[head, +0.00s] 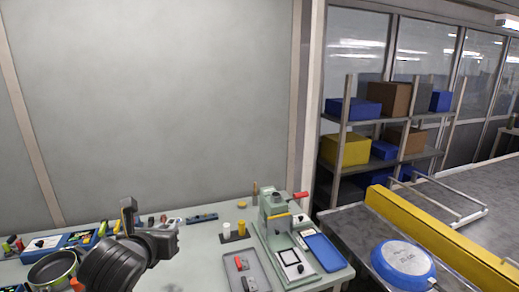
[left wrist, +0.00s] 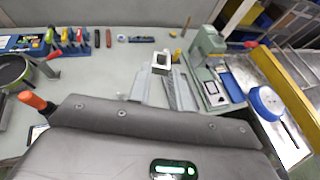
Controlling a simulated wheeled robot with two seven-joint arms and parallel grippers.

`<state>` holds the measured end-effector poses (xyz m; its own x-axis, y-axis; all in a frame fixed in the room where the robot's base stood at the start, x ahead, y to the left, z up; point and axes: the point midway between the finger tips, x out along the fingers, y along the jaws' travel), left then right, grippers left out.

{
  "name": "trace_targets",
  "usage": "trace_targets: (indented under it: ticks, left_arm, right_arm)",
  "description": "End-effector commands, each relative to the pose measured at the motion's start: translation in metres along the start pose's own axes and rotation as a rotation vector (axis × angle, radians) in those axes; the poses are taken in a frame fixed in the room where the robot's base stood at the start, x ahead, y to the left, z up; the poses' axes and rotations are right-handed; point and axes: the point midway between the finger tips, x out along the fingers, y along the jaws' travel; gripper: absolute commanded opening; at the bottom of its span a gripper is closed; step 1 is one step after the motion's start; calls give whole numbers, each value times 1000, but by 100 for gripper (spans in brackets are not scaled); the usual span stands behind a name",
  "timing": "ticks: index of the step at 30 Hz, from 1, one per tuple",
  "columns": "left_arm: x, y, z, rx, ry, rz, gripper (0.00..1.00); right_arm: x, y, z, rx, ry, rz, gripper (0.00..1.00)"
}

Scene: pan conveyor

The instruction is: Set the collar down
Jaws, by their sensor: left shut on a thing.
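The collar (left wrist: 161,63) is a small pale, square ring with a dark opening. In the left wrist view it sits at the tips of my left gripper (left wrist: 161,76), whose fingers are shut on it. It appears held above the grey-green bench (left wrist: 95,75). In the head view my left gripper (head: 130,212) is over the left part of the bench (head: 195,262); I cannot make out the collar there. The green press (head: 274,215) with its red handle stands to the right, with a square dark-framed fixture (head: 291,262) on its base. My right gripper is not in view.
A grey tray (head: 262,280) with red-handled items lies left of the press. White (head: 227,227) and yellow (head: 241,227) cylinders stand behind it. A blue tray (head: 325,252) is right. A pan (head: 52,270) is far left; a blue round pan (head: 403,264) lies beside the yellow rail (head: 440,238).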

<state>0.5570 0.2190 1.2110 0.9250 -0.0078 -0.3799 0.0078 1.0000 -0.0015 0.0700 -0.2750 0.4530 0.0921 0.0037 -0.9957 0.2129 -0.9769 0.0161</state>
Motion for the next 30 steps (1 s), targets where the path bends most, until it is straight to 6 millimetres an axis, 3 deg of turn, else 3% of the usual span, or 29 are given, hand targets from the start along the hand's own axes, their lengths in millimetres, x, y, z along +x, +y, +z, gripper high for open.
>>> trace_targets:
  ticks: [1, 16, 21, 30]
  left_arm:
    - [7, 2, -14, 0, 4, 6, 0]
    - [36, 3, -84, -1, 3, 8, 0]
    - [40, 3, -92, -1, 3, 8, 0]
    - [39, 3, -91, -1, 2, 8, 0]
  right_arm:
    - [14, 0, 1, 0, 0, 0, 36]
    - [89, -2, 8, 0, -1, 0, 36]
    - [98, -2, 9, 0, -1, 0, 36]
    - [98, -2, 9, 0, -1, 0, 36]
